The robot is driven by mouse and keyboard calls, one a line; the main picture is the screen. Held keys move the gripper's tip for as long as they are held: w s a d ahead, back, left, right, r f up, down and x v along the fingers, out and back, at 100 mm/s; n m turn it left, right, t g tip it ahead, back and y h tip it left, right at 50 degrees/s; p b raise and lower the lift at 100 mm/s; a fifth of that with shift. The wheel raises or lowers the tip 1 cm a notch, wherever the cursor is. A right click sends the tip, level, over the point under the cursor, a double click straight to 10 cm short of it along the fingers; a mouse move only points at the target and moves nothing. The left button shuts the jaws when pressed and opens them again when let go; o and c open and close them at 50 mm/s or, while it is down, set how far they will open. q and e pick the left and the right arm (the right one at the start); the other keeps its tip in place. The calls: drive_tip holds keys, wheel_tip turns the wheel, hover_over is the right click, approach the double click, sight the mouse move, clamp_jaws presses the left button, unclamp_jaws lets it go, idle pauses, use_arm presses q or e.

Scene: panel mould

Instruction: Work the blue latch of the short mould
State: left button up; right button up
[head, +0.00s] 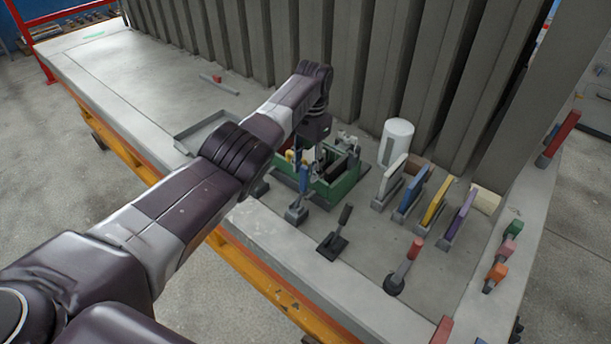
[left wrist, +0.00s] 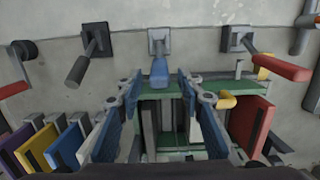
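The blue latch (head: 304,178) is a lever with a blue handle on a grey base, in front of a green mould (head: 346,187). In the left wrist view the latch handle (left wrist: 158,68) points toward the mould, and the green rim (left wrist: 240,87) lies just beyond its end. My left gripper (left wrist: 158,88) is open, with one blue-padded finger on each side over the mould. The handle end lies between the fingertips in that picture; I see no contact. In the head view my left gripper (head: 328,150) is above the mould, partly hidden by its wrist. My right gripper is not in view.
A black-handled lever (head: 345,215) and a red-handled lever (head: 415,249) stand right of the blue latch. Upright white, blue, yellow and purple panels (head: 462,215) stand in a row. A white cylinder (head: 396,142) is behind. A corrugated wall (head: 345,60) closes the back.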

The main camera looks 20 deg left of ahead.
use_arm(q)
wheel_tip(320, 180, up, 9)
drive_tip(key=shift+w+d+f, duration=0.2)
drive_tip(key=shift+w, duration=0.25)
idle(0.4)
